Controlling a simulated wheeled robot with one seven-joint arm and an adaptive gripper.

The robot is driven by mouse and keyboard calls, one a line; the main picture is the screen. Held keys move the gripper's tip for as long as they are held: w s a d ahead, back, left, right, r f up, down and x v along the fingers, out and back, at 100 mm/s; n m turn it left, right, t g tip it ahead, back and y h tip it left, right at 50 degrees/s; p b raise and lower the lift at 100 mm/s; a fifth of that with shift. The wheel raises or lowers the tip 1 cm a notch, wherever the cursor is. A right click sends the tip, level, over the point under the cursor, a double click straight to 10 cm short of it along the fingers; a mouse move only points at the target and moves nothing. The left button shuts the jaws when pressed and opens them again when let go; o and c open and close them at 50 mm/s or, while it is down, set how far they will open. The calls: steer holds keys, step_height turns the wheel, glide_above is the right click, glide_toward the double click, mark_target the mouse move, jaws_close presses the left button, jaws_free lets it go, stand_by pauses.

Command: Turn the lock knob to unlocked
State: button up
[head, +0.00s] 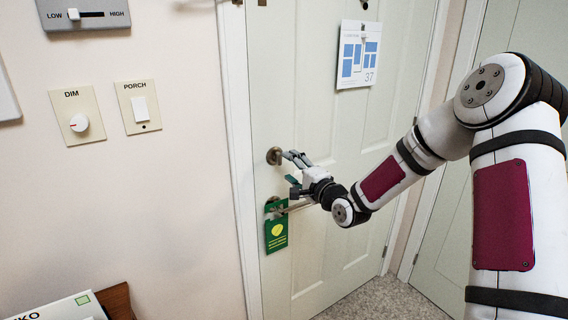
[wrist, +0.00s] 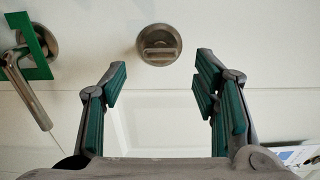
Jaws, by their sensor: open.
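The lock knob (head: 273,156) is a round metal thumb-turn on the pale door, above the door handle. In the wrist view the lock knob (wrist: 159,45) shows a round plate with a flat turn piece lying across the picture. My gripper (head: 291,163) is close to the door, just right of the knob in the head view. In the wrist view my gripper (wrist: 160,78) is open and empty, with its green-padded fingers apart. The knob appears beyond the fingertips, roughly centred between them, and nothing touches it. The lock's state cannot be told.
The door handle (wrist: 30,90) with a green hanger tag (head: 276,232) is just below the knob. A calendar (head: 358,55) hangs on the door (head: 315,110). A dimmer (head: 79,122) and a porch switch (head: 139,107) are on the left wall. The door face around the knob is clear.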

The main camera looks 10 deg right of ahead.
steer(key=v, duration=0.6)
steer(key=shift+s, duration=0.2)
steer(key=s+a+r+n+g+h, duration=0.1)
steer(key=s+r+n+g+h, duration=0.1)
steer(key=s, duration=1.2)
steer(key=s+a+r+n+g+h+p, duration=0.1)
steer(key=s+r+n+g, duration=0.3)
steer(key=s, duration=1)
steer(key=s+a+r+n+g+h+p, duration=0.1)
steer(key=s+r+n+g, duration=0.3)
steer(key=s, duration=0.9)
steer(key=n+g+h, duration=0.1)
steer(key=n+g, duration=0.2)
steer(key=n, duration=0.1)
steer(key=shift+s+a+n+h, duration=0.2)
steer(key=shift+s+n+h, duration=0.1)
steer(key=shift+s, duration=0.1)
